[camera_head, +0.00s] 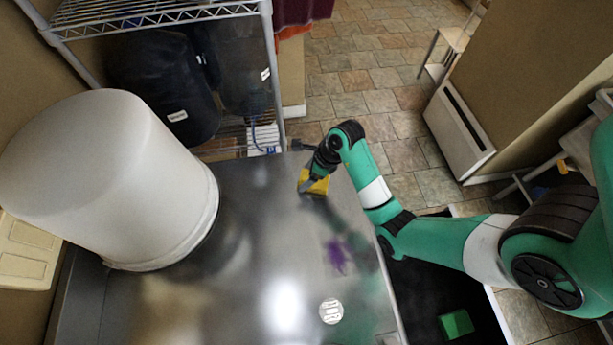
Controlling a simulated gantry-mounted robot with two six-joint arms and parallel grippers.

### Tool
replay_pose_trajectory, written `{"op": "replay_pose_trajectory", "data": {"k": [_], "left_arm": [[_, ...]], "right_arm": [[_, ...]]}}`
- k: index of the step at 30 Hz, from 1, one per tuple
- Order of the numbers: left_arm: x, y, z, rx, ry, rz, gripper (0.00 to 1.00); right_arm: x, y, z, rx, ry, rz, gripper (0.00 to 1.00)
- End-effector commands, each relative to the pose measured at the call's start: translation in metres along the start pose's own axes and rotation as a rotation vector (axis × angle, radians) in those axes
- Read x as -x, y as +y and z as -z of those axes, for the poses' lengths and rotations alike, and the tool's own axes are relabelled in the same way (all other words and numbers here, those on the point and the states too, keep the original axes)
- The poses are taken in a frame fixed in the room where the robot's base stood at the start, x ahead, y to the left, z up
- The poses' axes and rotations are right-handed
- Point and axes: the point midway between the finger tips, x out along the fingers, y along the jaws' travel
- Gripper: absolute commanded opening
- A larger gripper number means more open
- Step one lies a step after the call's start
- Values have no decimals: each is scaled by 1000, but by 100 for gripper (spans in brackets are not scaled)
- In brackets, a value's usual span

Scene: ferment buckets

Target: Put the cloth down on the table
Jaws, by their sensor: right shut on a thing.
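A yellow cloth (315,186) is at the far right part of the metal table (262,262). My right gripper (314,176) is shut on the cloth, which is low over or touching the table top; I cannot tell which. The gripper hides part of the cloth. A purple patch (338,256) shows on the table in front of the cloth. My left gripper is not in view.
A wire shelf (160,15) with dark bags (165,85) stands behind. A round white disc (331,311) is near the front. The table's middle is clear.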

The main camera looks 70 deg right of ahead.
Motion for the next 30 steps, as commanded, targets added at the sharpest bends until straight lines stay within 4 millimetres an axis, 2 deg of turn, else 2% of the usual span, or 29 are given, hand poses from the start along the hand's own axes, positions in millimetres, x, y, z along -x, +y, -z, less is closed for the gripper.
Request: {"op": "replay_pose_trajectory", "data": {"k": [3, 4, 7, 14, 19, 22, 26, 27, 30], "left_arm": [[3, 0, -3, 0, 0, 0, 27], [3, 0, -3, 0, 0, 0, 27], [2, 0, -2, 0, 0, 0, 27], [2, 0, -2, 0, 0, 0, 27], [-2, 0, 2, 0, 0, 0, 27], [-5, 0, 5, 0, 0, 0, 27], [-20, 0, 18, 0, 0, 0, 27], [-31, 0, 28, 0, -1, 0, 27], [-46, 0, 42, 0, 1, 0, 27]], "right_arm": [[-4, 0, 2, 0, 0, 0, 26], [-4, 0, 2, 0, 0, 0, 80], [-3, 0, 1, 0, 0, 0, 98], [-2, 0, 1, 0, 0, 0, 100], [11, -1, -2, 0, -3, 3, 100], [31, -1, -2, -1, -5, 4, 100], [71, -1, -3, -2, -3, 5, 100], [83, 0, -5, -2, 0, 1, 100], [101, 0, -4, -2, 1, 0, 100]]}}
